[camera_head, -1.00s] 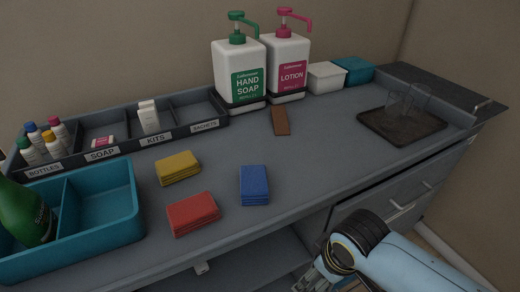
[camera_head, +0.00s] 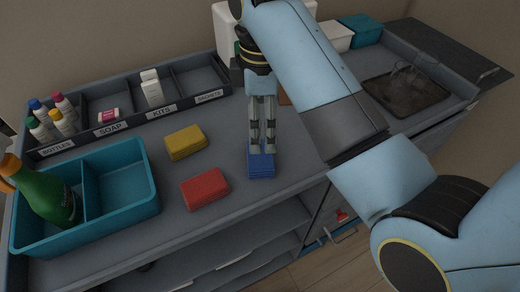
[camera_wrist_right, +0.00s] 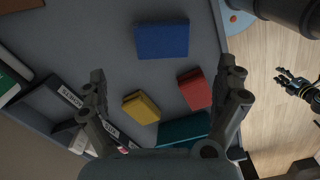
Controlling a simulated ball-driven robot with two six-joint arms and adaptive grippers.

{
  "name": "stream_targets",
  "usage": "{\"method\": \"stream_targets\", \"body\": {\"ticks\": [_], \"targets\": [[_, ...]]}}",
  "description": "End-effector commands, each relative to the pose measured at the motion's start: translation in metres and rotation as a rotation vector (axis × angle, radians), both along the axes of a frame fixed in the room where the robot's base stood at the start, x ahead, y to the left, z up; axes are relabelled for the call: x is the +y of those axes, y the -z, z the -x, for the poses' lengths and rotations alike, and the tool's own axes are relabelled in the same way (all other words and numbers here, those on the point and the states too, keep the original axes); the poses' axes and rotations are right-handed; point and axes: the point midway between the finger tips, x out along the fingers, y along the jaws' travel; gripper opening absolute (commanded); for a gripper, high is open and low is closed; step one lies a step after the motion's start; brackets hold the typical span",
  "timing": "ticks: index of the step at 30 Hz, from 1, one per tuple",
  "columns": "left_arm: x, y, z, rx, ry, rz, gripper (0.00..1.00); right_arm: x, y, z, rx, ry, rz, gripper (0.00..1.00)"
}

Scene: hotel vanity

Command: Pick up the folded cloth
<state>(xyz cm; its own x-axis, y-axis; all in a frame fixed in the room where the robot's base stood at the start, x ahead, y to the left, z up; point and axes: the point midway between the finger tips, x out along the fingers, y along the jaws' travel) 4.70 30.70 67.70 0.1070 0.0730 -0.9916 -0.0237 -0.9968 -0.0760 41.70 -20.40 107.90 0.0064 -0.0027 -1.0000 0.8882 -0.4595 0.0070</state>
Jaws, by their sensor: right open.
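Three folded cloths lie flat and apart on the grey vanity top: a yellow cloth (camera_head: 186,142), a red cloth (camera_head: 205,188) and a blue cloth (camera_head: 261,168). My right gripper (camera_head: 262,150) is open, pointing down over the blue cloth, its fingertips overlapping the cloth's back edge in the head view. In the right wrist view the blue cloth (camera_wrist_right: 162,40) lies ahead of the open fingers, with nothing between them; the yellow cloth (camera_wrist_right: 141,107) and red cloth (camera_wrist_right: 194,89) also show. A small dark gripper, apparently my left (camera_wrist_right: 297,88), shows over the floor; its jaw state is unclear.
A teal divided bin (camera_head: 120,190) holding a green bottle (camera_head: 45,195) stands at left. Behind is a compartment organizer (camera_head: 110,131) with small bottles and boxes. A dark tray (camera_head: 405,100) with glasses is at right. My right arm hides most of the dispensers.

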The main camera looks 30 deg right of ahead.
Motion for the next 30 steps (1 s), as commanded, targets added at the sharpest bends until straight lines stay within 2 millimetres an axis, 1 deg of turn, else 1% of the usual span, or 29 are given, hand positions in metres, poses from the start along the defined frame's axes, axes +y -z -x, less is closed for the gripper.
{"method": "stream_targets", "body": {"ticks": [2,9,13,17,21,23,26,30], "targets": [[0.000,-0.002,0.001,0.001,0.000,0.000,0.40,0.002,0.003,-0.002,0.013,-0.028,-0.002,1.00],[0.000,-0.003,0.005,0.009,-0.001,0.000,0.40,0.002,0.042,-0.001,0.013,-0.031,-0.002,1.00],[0.000,-0.004,0.009,0.014,-0.001,0.000,0.40,0.002,0.053,-0.001,0.011,-0.029,-0.002,1.00],[0.000,-0.010,0.008,0.013,-0.001,0.000,0.40,-0.001,0.067,0.003,0.014,-0.028,0.000,1.00],[0.000,-0.016,0.007,0.011,-0.001,0.000,0.40,-0.003,0.089,0.005,0.013,-0.029,-0.002,1.00],[0.000,-0.017,0.006,0.010,-0.001,0.000,0.40,-0.003,0.097,0.004,0.011,-0.029,-0.002,1.00],[0.000,-0.017,0.006,0.010,-0.001,0.000,0.40,-0.003,0.103,0.004,0.009,-0.028,-0.002,1.00],[0.000,-0.017,0.005,0.008,-0.001,0.000,0.40,-0.003,0.104,0.004,0.009,-0.028,-0.002,1.00]]}}
